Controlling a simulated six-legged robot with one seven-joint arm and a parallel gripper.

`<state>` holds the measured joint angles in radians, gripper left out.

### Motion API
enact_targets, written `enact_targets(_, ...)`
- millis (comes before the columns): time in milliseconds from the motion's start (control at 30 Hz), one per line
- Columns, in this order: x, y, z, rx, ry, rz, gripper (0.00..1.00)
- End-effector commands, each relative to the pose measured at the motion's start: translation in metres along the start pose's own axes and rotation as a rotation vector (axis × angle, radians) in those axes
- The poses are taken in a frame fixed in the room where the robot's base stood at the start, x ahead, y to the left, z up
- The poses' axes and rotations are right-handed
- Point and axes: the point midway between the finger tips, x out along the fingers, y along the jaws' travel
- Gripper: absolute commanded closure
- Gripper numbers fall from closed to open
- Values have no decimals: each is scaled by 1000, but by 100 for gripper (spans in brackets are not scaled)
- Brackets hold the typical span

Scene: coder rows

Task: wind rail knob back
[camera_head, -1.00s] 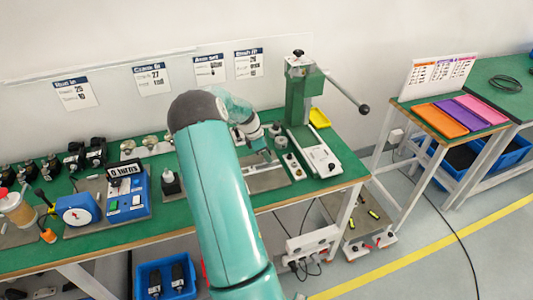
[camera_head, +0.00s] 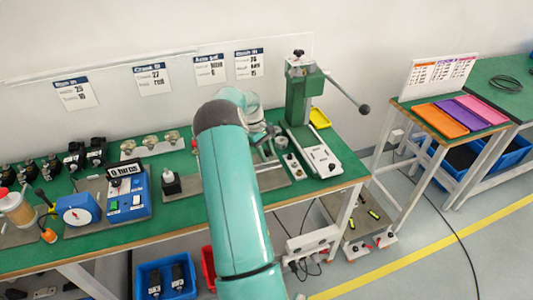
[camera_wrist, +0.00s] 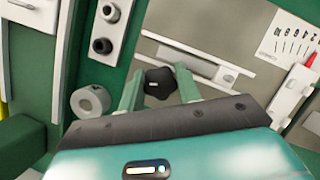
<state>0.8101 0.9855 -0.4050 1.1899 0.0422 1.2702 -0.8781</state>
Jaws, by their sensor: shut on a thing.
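The black lobed rail knob (camera_wrist: 158,84) sits between the two green fingers of my gripper (camera_wrist: 158,80) in the wrist view. The fingers are shut on its sides, and the knob's top faces the camera. Behind it lies a pale rail (camera_wrist: 200,64) with a grey block. A white scale card (camera_wrist: 290,42) with numbers and a red pointer (camera_wrist: 311,60) stands at the upper right of that view. In the head view my arm hides the knob and the fingertips.
A green lever press (camera_head: 302,95) with a long handle stands just right of my arm. Its white slotted plate (camera_head: 318,152) lies in front. A blue counter box (camera_head: 127,195) stands left.

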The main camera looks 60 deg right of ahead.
Motion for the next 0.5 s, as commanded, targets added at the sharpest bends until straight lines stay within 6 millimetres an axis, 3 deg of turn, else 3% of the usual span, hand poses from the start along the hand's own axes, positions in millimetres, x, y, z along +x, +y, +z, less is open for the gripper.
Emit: enact_targets(500,1,0,1,438,-5,-186,89)
